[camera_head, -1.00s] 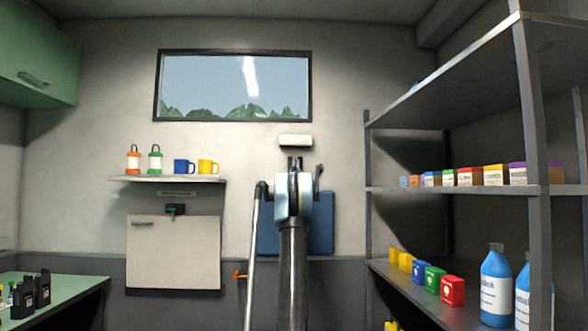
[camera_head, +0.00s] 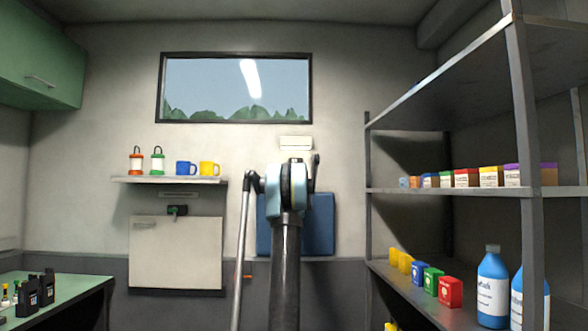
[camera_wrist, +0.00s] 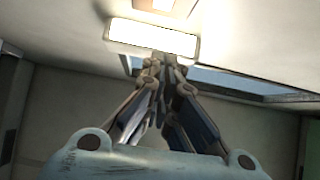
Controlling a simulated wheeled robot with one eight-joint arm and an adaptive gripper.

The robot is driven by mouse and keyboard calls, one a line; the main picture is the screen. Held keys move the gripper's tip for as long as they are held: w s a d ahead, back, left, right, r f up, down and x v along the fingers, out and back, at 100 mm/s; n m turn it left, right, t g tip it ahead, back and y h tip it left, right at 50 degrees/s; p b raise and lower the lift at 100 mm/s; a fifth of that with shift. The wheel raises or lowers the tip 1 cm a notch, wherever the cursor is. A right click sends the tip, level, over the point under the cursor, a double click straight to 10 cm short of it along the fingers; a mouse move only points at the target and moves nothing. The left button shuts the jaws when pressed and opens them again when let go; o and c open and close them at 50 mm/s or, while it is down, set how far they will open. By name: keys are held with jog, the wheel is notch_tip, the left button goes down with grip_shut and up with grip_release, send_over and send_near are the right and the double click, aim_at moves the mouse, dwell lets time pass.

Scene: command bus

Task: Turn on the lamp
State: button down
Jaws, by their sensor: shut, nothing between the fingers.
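A small white box-shaped wall lamp (camera_head: 296,143) is fixed to the back wall just below the window. In the wrist view the lamp (camera_wrist: 152,38) has a bright whitish face. My gripper (camera_wrist: 162,66) is shut and empty, with its fingertips just at the lamp's lower edge in the picture; I cannot tell whether they touch it. In the head view my arm stands upright below the lamp and hides the fingers.
Metal shelves (camera_head: 447,190) with boxes and blue bottles (camera_head: 492,287) stand at the right. A wall shelf (camera_head: 170,180) holds two lanterns and two mugs at the left. A green table (camera_head: 70,290) is at lower left. The window (camera_head: 236,88) is above.

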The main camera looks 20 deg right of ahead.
jog(key=s+a+f, duration=0.1)
jog(key=s+f, duration=0.2)
jog(key=s, duration=0.2)
jog(key=shift+s+a+f, duration=0.35)
jog(key=shift+a+f, duration=0.05)
jog(key=s+a+f+g+y, duration=0.2)
jog(key=s+a+f+g, duration=0.2)
jog(key=s+a+f, duration=0.4)
jog(key=s+a+f+n+g+y, duration=0.15)
jog(key=s+a+f+g, duration=0.35)
jog(key=f, duration=0.5)
jog(key=s+a+f+g+y, duration=0.2)
jog(key=s+a+f+g, duration=0.25)
jog(key=a+f, duration=0.35)
jog(key=s+a+f+g+y, duration=0.1)
jog(key=s+a+f+g, duration=0.2)
jog(key=s+f, duration=0.8)
jog(key=s+a+f+n+g+y, duration=0.1)
jog(key=s+a+f+g, duration=0.3)
jog(key=s+f, duration=0.7)
jog(key=s+a+f+n+g+y, duration=0.1)
jog(key=s+a+f+g, duration=0.2)
jog(key=s+f, duration=0.8)
jog(key=s+g, duration=0.1)
jog(key=s, duration=0.5)
jog(key=shift+a, duration=0.4)
